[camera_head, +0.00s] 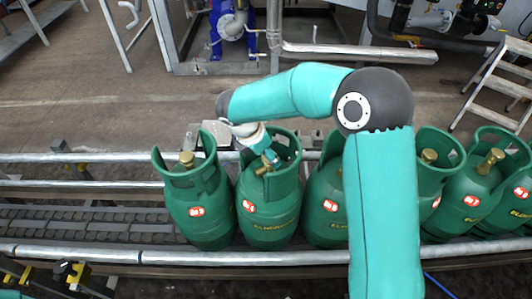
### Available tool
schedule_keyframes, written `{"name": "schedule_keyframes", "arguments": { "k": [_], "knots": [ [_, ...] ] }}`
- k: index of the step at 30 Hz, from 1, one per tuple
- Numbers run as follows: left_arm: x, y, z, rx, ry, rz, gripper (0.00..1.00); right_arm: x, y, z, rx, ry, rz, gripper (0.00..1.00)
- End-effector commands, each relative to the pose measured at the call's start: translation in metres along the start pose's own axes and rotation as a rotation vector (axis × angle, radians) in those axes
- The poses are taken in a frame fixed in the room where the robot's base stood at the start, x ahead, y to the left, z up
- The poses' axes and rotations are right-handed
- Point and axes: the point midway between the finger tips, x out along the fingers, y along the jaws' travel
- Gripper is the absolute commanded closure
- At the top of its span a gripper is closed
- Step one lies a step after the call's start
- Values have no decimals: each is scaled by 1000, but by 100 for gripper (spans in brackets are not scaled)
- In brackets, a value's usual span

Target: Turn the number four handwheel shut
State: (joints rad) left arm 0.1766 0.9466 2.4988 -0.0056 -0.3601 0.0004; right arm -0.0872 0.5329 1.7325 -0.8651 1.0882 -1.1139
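Several green gas cylinders stand upright in a row on the conveyor. The leftmost cylinder (203,222) has a brass valve (187,159) inside its open collar. The second cylinder from the left (270,214) has its brass valve (262,170) partly hidden by my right gripper (271,158). That gripper points down into the collar from the upper left, at or touching the valve. Its fingers are too small and covered to tell open from shut. The third cylinder (323,212) is partly behind my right arm. No handwheel number is readable. My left gripper is not in view.
More cylinders (467,205) stand close together at the right. Metal rails (120,257) run along both sides of the conveyor belt (85,222), which is bare at the left. Pipework (360,52) and a step ladder (490,85) stand behind, with open floor between.

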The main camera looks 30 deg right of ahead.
Motion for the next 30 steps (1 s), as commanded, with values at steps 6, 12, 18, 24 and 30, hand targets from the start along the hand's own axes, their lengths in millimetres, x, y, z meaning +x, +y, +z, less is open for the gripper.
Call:
{"name": "schedule_keyframes", "arguments": {
  "k": [6, 12, 18, 24, 30],
  "knots": [
    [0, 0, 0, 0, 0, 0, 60, 0, 0, 0, 0, 0, 0, 72],
    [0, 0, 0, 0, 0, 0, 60, 0, 0, 0, 1, 0, 0, 91],
    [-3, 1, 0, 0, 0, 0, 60, -1, 1, 0, 26, 0, -10, 91],
    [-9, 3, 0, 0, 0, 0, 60, -2, 2, 1, 103, -2, -42, 91],
    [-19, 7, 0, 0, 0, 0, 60, -3, 4, 2, 238, -2, -97, 91]
  ]
}}
